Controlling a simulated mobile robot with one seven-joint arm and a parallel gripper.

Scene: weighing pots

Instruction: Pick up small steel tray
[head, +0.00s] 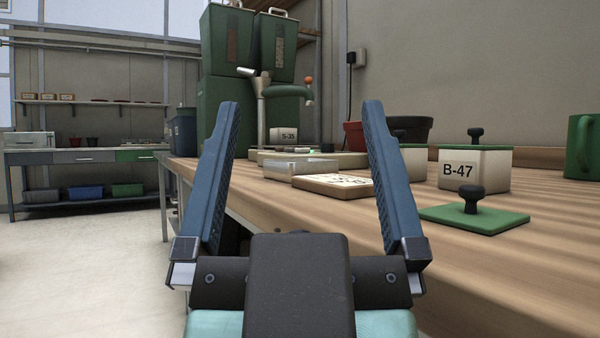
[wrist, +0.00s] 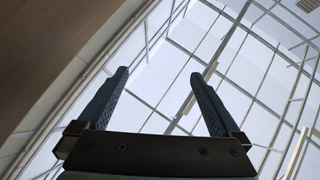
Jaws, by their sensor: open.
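A small shiny tray-like box (head: 300,167), which looks like the small steel tray, sits on the wooden bench (head: 480,265) in the head view, seen between my fingers. My gripper (head: 300,108) is open and empty, its two blue fingers spread wide and pointing up and forward. The tray is beyond the gripper, apart from it. In the wrist view the open gripper (wrist: 159,74) has only a glazed roof and a wall behind it; the tray does not show there.
To the right are a green lid with a black knob (head: 473,213), a block marked B-47 (head: 475,168) and a green mug (head: 582,147). Pots (head: 405,130) and a block marked S-35 (head: 285,134) stand behind.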

